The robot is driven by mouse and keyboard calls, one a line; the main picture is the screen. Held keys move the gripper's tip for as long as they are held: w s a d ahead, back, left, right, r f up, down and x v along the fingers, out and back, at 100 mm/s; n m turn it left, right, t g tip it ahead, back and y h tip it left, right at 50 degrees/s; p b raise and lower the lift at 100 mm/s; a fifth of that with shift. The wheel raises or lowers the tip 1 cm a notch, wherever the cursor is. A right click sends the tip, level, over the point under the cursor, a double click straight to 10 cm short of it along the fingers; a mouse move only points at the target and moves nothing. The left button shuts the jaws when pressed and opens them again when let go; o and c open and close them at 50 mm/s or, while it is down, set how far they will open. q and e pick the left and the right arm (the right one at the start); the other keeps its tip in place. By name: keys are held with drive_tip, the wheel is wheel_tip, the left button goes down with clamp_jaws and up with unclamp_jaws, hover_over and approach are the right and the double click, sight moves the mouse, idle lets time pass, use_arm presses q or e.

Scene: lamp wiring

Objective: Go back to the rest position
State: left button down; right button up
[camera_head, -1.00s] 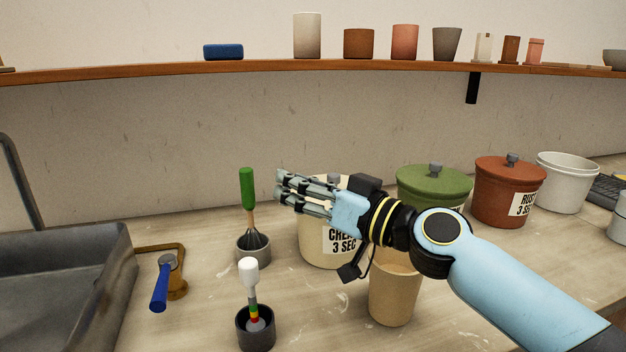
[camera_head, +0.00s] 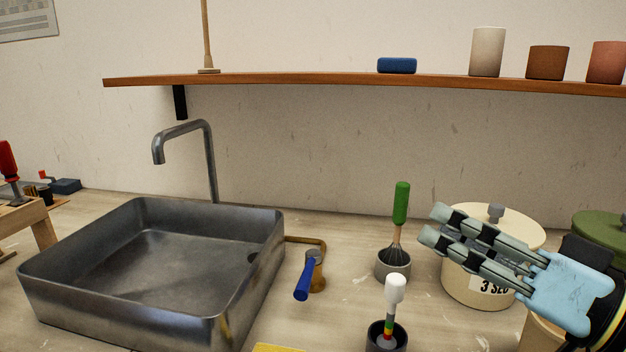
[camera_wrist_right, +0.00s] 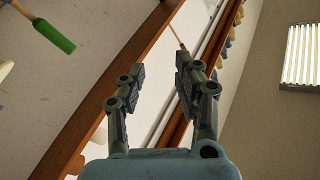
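My right gripper (camera_head: 432,223) comes in from the right edge in the head view, in front of the cream lidded bucket (camera_head: 465,285). Its light blue palm is at the right and its grey fingers point left. In the right wrist view the two fingers (camera_wrist_right: 157,68) stand apart with nothing between them, so it is open and empty. My left gripper is not in either view.
A green-handled whisk (camera_head: 400,205) stands in a grey cup, with a white-tipped tool (camera_head: 395,290) in a dark cup before it. A metal sink (camera_head: 60,265) fills the left. A wooden shelf (camera_head: 300,82) runs above. A green bucket (camera_head: 600,228) is partly hidden.

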drive_tip(key=s+a+f+n+g+h, duration=0.35)
drive_tip(key=s+f+g, duration=0.4)
drive_tip(key=f, duration=0.35)
drive_tip(key=s+d+f+m+g+h, duration=0.2)
drive_tip(key=s+d+f+h, duration=0.25)
drive_tip(key=d, duration=0.25)
drive_tip(key=s+d+f+m+g+h, duration=0.2)
drive_tip(key=s+d+f+h, duration=0.15)
drive_tip(key=s+d, duration=0.25)
wheel_tip(320, 180, down, 29)
drive_tip(key=s+d+g+h+b, duration=0.1)
drive_tip(key=d+g+b, duration=0.15)
drive_tip(key=b, duration=0.25)
drive_tip(key=s+d+f+b, duration=0.1)
drive_tip(key=s+f+b, duration=0.3)
drive_tip(key=s+f, duration=1.5)
wheel_tip(320, 180, down, 3)
drive_tip(key=shift+s+d+f+g, duration=0.1)
drive_tip(key=shift+s+d+g, duration=0.1)
drive_tip(key=shift+d+g, duration=0.1)
